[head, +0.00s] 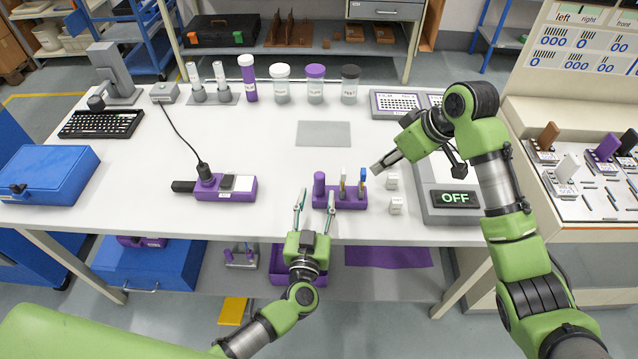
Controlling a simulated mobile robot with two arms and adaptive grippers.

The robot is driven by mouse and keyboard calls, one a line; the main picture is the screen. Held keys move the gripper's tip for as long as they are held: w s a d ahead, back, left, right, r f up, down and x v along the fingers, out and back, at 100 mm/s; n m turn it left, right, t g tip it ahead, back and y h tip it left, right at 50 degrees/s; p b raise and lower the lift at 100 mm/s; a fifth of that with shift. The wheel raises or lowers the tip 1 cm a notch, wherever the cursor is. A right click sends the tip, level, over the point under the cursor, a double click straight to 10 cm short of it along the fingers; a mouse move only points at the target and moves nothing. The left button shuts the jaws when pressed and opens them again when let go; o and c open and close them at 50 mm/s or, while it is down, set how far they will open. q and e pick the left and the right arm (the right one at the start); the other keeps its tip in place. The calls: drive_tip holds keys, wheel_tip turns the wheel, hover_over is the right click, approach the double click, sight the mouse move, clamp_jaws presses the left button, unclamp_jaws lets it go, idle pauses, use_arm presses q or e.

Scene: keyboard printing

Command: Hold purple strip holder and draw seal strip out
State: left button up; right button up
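The purple strip holder (349,203) stands near the front edge of the white table. It holds a purple cylinder (319,184) at its left and two thin upright strips, one yellow and white (343,180) and one blue and white (362,180). My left gripper (317,198) is open, its fingers spread at the holder's left end; the right finger overlaps the holder in the picture, and contact cannot be told. My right gripper (378,168) points left and down, close to the right of the blue-topped strip. It shows edge-on, so its opening is unclear.
A purple device with a cable (215,188) lies to the left. A grey mat (324,134) and several jars stand behind. The table's middle left is clear.

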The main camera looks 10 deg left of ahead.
sight(319, 186)
use_arm(q)
drive_tip(key=w, duration=0.6)
drive_tip(key=shift+w+a, duration=0.1)
drive_tip(key=shift+a, duration=0.05)
clamp_jaws()
